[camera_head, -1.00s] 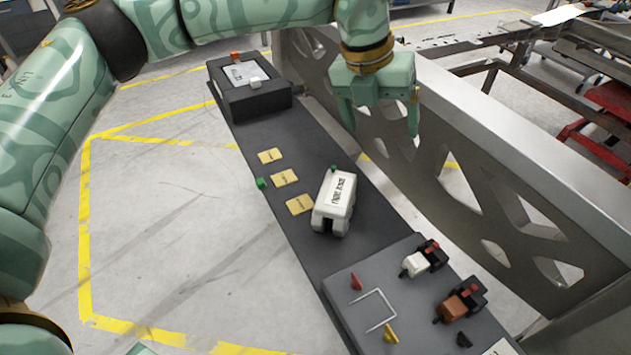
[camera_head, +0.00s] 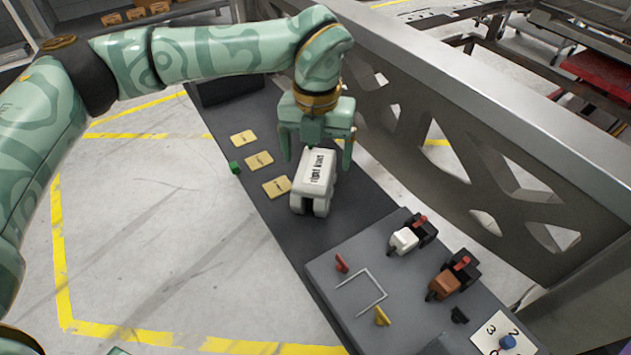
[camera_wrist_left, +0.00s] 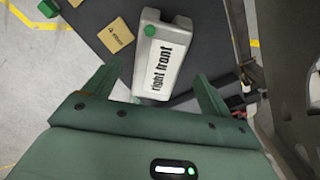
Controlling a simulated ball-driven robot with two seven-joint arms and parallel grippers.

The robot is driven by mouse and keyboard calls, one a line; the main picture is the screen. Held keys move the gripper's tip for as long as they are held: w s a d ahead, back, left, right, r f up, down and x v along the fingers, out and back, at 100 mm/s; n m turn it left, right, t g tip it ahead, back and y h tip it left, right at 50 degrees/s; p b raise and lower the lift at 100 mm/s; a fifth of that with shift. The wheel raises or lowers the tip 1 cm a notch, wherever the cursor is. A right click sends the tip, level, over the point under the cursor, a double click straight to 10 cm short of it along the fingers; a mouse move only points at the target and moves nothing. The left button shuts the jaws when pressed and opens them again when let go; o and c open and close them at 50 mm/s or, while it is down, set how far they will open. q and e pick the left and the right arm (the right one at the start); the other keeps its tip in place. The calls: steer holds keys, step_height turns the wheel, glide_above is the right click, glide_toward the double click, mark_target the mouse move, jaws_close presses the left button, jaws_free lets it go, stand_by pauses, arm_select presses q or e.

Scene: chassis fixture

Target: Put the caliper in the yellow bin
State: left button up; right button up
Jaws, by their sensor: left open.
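The caliper (camera_head: 318,178) is a white block lettered "right front" with two rounded feet at its near end. It stands on the dark bench top (camera_head: 305,235). My left gripper (camera_head: 316,160) is open above the far end of the caliper and hides part of it. In the left wrist view the caliper (camera_wrist_left: 162,60) reaches in between the spread fingers (camera_wrist_left: 157,78), with a green knob on one corner. I see no grip on it. I make out no yellow bin. My right gripper is not in view.
Several yellow cards (camera_head: 259,161) and a green cube (camera_head: 235,168) lie along the bench's left edge. A grey plate (camera_head: 345,315) nearer by holds a white-and-black part (camera_head: 405,240), a brown-and-black part (camera_head: 446,284) and small pegs. A cut-out metal beam (camera_head: 470,165) runs along the right.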

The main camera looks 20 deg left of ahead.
mark_target(315, 168)
arm_select(q)
step_height(315, 168, down, 5)
steer(key=shift+s+a+f+b, duration=0.1)
steer(key=shift+s+a+b, duration=0.05)
steer(key=shift+b, duration=0.9)
steer(key=shift+r, duration=0.25)
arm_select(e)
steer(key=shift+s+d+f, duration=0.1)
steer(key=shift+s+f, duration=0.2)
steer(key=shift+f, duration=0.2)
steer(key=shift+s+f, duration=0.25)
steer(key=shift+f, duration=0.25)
arm_select(q)
steer(key=shift+s, duration=0.1)
steer(key=c, duration=1.5)
jaws_close()
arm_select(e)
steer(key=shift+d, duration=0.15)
arm_select(q)
steer(key=shift+r, duration=0.1)
